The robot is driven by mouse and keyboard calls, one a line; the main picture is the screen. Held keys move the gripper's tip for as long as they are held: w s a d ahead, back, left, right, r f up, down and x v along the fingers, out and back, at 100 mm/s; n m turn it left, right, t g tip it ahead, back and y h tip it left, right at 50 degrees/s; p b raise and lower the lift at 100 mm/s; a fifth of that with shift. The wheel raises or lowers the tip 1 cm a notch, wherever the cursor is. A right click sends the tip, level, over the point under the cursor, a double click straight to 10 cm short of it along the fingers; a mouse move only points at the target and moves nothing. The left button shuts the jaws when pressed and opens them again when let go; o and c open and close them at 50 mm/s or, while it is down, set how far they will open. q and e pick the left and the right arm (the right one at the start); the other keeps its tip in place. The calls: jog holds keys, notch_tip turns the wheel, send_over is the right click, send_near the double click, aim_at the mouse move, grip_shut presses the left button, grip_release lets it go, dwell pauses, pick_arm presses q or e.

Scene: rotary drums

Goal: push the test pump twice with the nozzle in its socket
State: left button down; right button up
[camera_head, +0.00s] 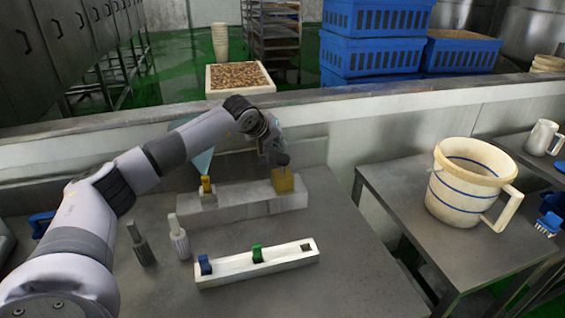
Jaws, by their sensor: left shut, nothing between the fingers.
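A long grey block (240,204) lies on the steel table and looks like the test pump. A yellow nozzle (206,186) stands upright at its left end, apparently in a socket. A square yellow block (283,184), perhaps the pump's push part, sits at its right end. My left gripper (281,163) is shut and empty, pointing down right at the top of the yellow block. I cannot tell whether it touches. My right gripper is not in view.
A white rack (225,269) in front holds a blue piece (205,265) and a green piece (256,253), with an empty slot at right. Two grey fittings (178,240) (140,245) stand left of it. A white jug (459,190) stands on the right table.

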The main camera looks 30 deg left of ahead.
aim_at(281, 155)
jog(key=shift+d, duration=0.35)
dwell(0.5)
pick_arm(q)
jog(key=shift+f, duration=0.1)
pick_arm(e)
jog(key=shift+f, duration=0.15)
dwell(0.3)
pick_arm(q)
jog(key=shift+f+b, duration=0.3)
jog(key=shift+b, duration=0.05)
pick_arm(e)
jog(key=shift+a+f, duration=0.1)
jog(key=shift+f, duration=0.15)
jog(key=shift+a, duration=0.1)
pick_arm(q)
jog(key=shift+f+b, duration=0.5)
jog(key=shift+f, duration=0.25)
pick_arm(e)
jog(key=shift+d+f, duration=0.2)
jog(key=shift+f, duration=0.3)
pick_arm(q)
jog(key=shift+s+f+b, duration=0.1)
jog(key=shift+f+b, duration=0.5)
jog(key=shift+f, duration=0.2)
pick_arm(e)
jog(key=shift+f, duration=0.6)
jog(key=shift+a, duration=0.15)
